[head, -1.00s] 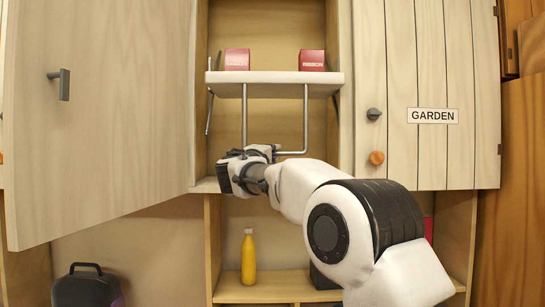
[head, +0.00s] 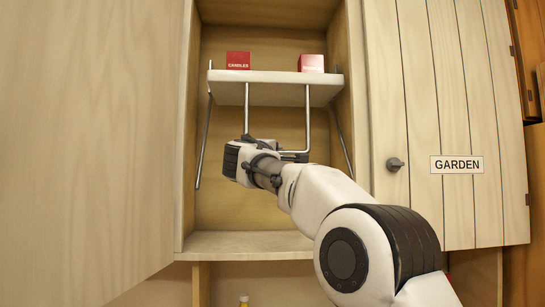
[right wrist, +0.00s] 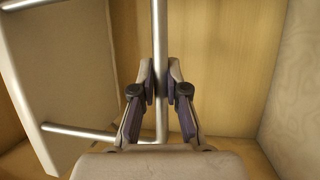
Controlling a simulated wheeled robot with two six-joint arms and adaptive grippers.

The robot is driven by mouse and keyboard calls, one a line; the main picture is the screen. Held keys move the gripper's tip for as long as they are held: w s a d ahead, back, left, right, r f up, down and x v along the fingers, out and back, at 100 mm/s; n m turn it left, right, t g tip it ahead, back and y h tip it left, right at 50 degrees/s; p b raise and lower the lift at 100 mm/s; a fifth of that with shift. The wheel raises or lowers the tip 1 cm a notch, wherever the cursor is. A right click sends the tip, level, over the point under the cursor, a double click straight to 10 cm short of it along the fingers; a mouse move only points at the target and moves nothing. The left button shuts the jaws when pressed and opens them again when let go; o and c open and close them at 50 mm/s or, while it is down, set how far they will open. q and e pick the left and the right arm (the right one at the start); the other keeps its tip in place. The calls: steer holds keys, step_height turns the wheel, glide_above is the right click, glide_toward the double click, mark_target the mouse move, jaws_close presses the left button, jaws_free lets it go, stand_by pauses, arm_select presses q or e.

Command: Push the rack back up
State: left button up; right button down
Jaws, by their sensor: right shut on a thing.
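The rack (head: 275,78) is a pale shelf inside the open wall cabinet, carried on slanted metal struts (head: 341,140) at its sides. A U-shaped metal handle (head: 307,120) hangs below it. My right gripper (head: 250,148) is at the bottom of this handle, with its fingers partly hidden in the head view. In the right wrist view, the gripper (right wrist: 160,88) is shut on the handle's crossbar (right wrist: 159,40). The rack is held well above the cabinet floor. My left gripper is not in view.
A red box labelled CANDLES (head: 238,60) and another red box (head: 311,64) stand on the rack. The cabinet floor (head: 245,244) is bare. An open door (head: 80,130) fills the left side, and the shut GARDEN door (head: 440,110) is at right.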

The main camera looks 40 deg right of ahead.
steer(key=shift+s+r, duration=0.15)
steer(key=shift+r, duration=0.35)
steer(key=c, duration=1.5)
jaws_free()
steer(key=o, duration=0.3)
steer(key=shift+w+d, duration=0.1)
steer(key=shift+w, duration=0.15)
steer(key=shift+w+d+f, duration=0.1)
steer(key=shift+d+f, duration=0.05)
steer(key=shift+f, duration=0.1)
steer(key=v, duration=1.1)
steer(key=shift+s+a+f, duration=0.2)
steer(key=shift+a, duration=0.1)
